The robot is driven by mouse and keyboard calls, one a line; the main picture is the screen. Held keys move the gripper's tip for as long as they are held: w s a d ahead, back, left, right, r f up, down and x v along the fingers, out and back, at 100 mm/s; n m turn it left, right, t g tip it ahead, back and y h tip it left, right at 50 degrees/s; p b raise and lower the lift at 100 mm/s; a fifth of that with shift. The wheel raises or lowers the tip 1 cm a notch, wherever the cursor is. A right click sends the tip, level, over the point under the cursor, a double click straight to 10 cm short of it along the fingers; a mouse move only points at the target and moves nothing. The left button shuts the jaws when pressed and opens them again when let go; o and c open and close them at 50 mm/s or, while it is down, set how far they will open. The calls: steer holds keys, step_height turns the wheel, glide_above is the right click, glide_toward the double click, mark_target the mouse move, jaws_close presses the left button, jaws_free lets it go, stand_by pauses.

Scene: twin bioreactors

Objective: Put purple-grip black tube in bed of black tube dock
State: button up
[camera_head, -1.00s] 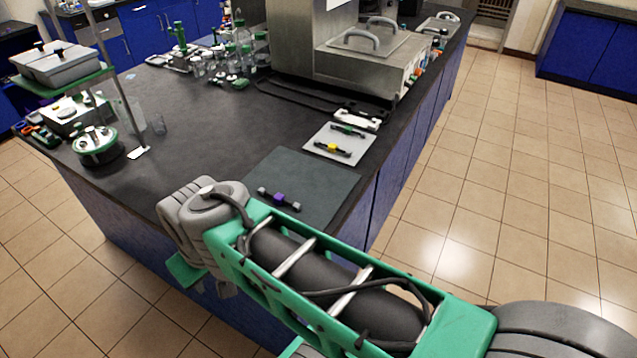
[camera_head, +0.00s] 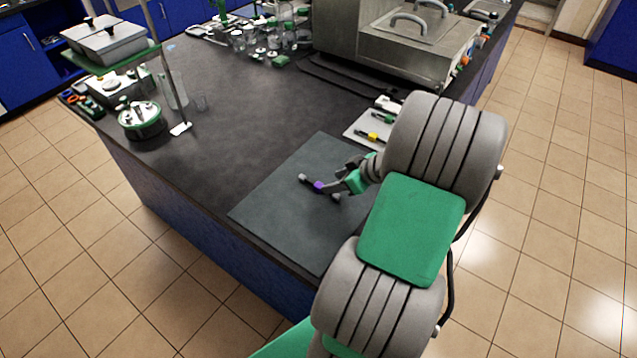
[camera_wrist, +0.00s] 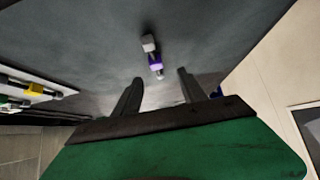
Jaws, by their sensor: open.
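The purple-grip black tube (camera_head: 318,187) lies on the dark grey mat (camera_head: 268,213) near the bench corner. It has light grey end caps. In the wrist view the tube (camera_wrist: 155,62) lies ahead of my fingers, roughly midway between their lines. My gripper (camera_head: 345,184) is open and empty, close to the right of the tube in the head view; its two fingers also show in the wrist view (camera_wrist: 160,82). I cannot tell whether a finger touches the tube. The black tube dock cannot be told for certain; a pale tray (camera_head: 362,132) holds a yellow-grip and a green-grip tube.
A steel machine (camera_head: 415,40) stands at the back right of the bench. A stand with a grey box (camera_head: 110,42) and a green-rimmed pot (camera_head: 142,118) are at the left. Glassware (camera_head: 262,42) stands at the back. The middle of the bench is clear.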

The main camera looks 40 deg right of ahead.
mark_target(320, 185)
steer(key=shift+w+d+f, duration=0.1)
steer(key=shift+d+f, duration=0.05)
steer(key=shift+f, duration=0.05)
steer(key=p+x, duration=0.2)
steer(key=x, duration=0.5)
steer(key=shift+w+d, duration=0.1)
steer(key=shift+w, duration=0.1)
steer(key=shift+c, duration=0.6)
jaws_close()
